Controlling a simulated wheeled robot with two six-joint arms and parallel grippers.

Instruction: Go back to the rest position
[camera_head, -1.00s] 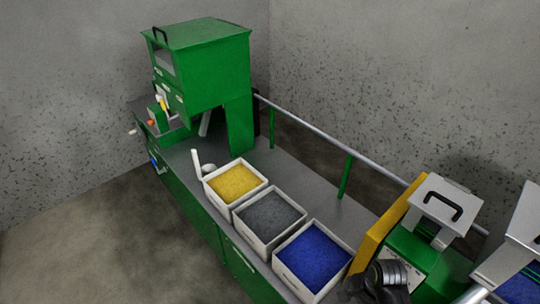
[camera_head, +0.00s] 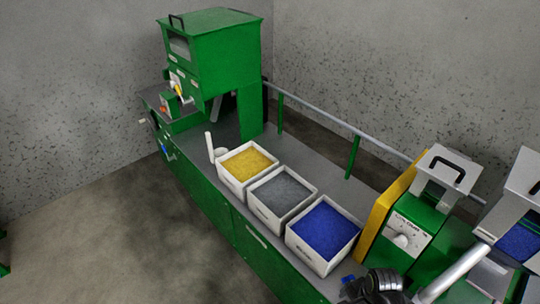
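A dark, ribbed part of one of my arms (camera_head: 382,284) shows at the bottom edge, right of centre, in front of the green machine with the white knob. I cannot tell which arm it belongs to. No fingertips show on it. Neither my left nor my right gripper can be made out in the head view. A small blue piece (camera_head: 347,281) shows just left of this arm part; what it is cannot be told.
A green bench (camera_head: 225,212) carries three white bins, with yellow (camera_head: 246,163), grey (camera_head: 283,192) and blue (camera_head: 324,230) granules. A tall green machine (camera_head: 215,55) stands at its far end. A green machine with a knob (camera_head: 405,232) stands at right.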

